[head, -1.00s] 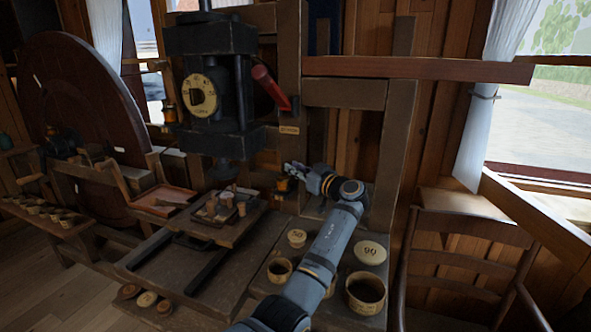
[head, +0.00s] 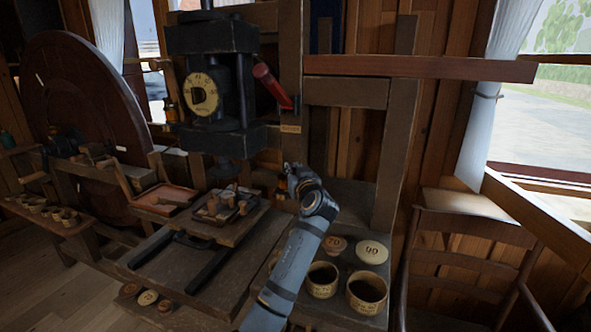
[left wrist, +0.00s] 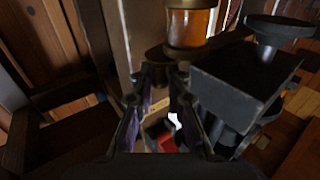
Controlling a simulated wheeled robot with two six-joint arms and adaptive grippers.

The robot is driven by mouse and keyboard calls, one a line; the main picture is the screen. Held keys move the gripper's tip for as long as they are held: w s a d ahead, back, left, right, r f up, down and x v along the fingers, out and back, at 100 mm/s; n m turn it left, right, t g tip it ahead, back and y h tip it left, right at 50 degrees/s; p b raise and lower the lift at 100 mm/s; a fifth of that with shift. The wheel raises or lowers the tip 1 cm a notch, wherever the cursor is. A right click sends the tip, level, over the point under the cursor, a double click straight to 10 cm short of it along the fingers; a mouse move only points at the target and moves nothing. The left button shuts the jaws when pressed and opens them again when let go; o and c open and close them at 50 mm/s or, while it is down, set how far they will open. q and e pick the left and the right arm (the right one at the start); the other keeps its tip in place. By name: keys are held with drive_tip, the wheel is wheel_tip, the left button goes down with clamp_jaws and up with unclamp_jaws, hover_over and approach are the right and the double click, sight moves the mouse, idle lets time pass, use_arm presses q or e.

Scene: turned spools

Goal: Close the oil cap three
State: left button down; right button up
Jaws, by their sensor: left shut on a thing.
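My left gripper (head: 292,170) reaches in from below, right of the black press. An oil cup with amber glass (left wrist: 190,28) is just beyond its fingertips in the left wrist view; a bit of its orange shows beside the gripper in the head view (head: 282,186). The fingers (left wrist: 162,72) are shut on a dark brown part (left wrist: 165,58) against the cup, which looks like its cap; the fingertips partly hide it. I cannot tell whether the cap is seated. Another small amber oil cup (head: 170,113) is left of the press. My right gripper is not in view.
The black press (head: 212,90) with its dial and red handle (head: 270,85) is close to the gripper. A wooden post (head: 388,150) stands to the right. Pots (head: 366,306) and numbered lids (head: 372,252) are below. A chair (head: 470,250) is at the right.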

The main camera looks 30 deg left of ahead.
sight(282, 178)
use_arm(q)
drive_tip(key=m+t+h, duration=0.1)
drive_tip(key=s+m+t+h, duration=0.1)
drive_tip(key=h, duration=0.1)
drive_tip(key=a+m+t+h+p, duration=0.1)
drive_tip(key=m, duration=0.1)
drive_tip(key=shift+s+r+t+h, duration=0.1)
drive_tip(key=shift+s+t+h, duration=0.05)
drive_tip(key=shift+t+h, duration=0.2)
drive_tip(key=m+h, duration=0.1)
drive_tip(key=t+h, duration=0.1)
drive_tip(key=m+t+h+p, duration=0.1)
drive_tip(key=shift+s+a+m+h, duration=0.25)
drive_tip(key=shift+a+m, duration=0.05)
drive_tip(key=shift+a, duration=0.05)
drive_tip(key=h, duration=0.1)
drive_tip(key=m+h+p, duration=0.1)
drive_tip(key=shift+s+a+m+t+h, duration=0.15)
drive_tip(key=shift+a+m+t+h, duration=0.15)
drive_tip(key=shift+h, duration=0.1)
drive_tip(key=shift+s+a+m+h+p, duration=0.1)
drive_tip(key=shift+a+m+h+p, duration=0.1)
drive_tip(key=shift+m+h+p, duration=1.05)
drive_tip(key=shift+h, duration=0.45)
